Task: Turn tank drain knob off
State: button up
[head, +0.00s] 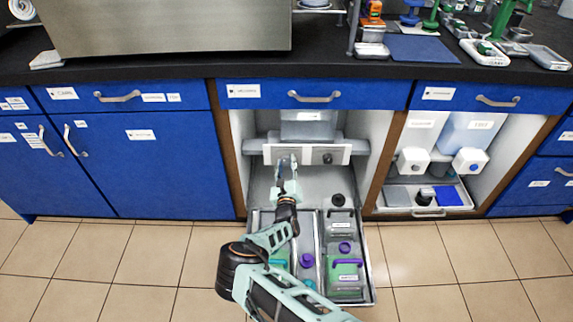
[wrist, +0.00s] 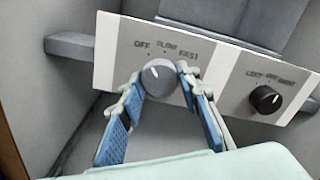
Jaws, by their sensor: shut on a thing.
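A white control panel (head: 305,153) spans the open cabinet below the counter; it also shows in the wrist view (wrist: 216,75). Its grey round knob (wrist: 159,77) sits below the labels OFF, SLOW and FAST. The knob's pale mark points up and slightly left, toward the OFF side; the exact setting is hard to tell. My gripper (wrist: 160,80) has one finger on each side of this knob and is shut on it. In the head view my gripper (head: 287,165) is at the panel's left part and hides most of the knob.
A black knob (wrist: 265,99) marked LEFT and RIGHT is to the right on the panel. A pulled-out tray (head: 371,272) with green and purple-capped containers lies below my arm. The right bay holds two white-fronted units (head: 412,160). Tiled floor is clear at left.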

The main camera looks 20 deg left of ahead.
jog(key=shift+d+f+n, duration=0.1)
jog(key=shift+n, duration=0.5)
jog(key=o, duration=1.2)
jog(key=shift+c, duration=0.2)
jog(key=shift+s, duration=0.1)
jog(key=v, duration=1.2)
